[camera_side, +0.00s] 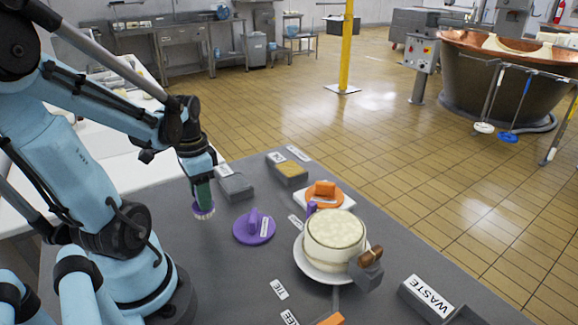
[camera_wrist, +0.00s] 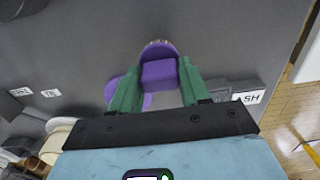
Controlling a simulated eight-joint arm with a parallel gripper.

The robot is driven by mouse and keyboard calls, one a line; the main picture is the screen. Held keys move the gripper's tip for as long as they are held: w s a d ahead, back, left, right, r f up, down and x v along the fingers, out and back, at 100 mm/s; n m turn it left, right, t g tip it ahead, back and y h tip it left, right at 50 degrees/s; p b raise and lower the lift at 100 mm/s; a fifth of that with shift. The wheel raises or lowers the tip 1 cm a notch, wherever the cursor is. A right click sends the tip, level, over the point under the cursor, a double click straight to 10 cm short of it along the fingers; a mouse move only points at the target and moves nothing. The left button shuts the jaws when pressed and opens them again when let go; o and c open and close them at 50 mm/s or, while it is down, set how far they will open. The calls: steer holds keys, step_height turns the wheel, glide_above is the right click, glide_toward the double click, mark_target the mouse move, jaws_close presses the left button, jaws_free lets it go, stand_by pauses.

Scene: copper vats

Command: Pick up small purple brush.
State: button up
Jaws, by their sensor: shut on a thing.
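The small purple brush (camera_wrist: 158,72) is between the two green fingers of my gripper (camera_wrist: 158,88) in the wrist view, with its bristles at the far end. In the side view my gripper (camera_side: 202,193) points down at the left of the grey table. The brush (camera_side: 203,211) shows under the fingertips, with pale bristles at its bottom. My gripper is shut on it. I cannot tell for sure whether the bristles are clear of the table.
A grey block (camera_side: 236,187) and a box with a yellow top (camera_side: 287,171) stand behind. A pale round tub (camera_side: 335,236) stands on a white plate. A WASTE bin (camera_side: 432,299) is at the front right.

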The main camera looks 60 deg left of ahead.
steer(key=w+d+r, duration=0.2)
steer(key=d+r, duration=0.6)
steer(key=d, duration=0.3)
steer(key=shift+w+d, duration=0.2)
steer(key=shift+w, duration=0.2)
steer(key=o, duration=0.5)
steer(key=c, duration=0.4)
steer(key=shift+o, duration=0.2)
steer(key=w+a+f, duration=0.1)
steer(key=w+a, duration=0.3)
steer(key=a, duration=0.5)
steer(key=w+a, duration=0.4)
steer(key=a, duration=0.6)
steer(key=shift+w+d+f, duration=0.1)
steer(key=shift+d+f, duration=0.05)
steer(key=shift+f, duration=1.35)
steer(key=shift+d+f, duration=0.15)
steer(key=shift+f, duration=1.3)
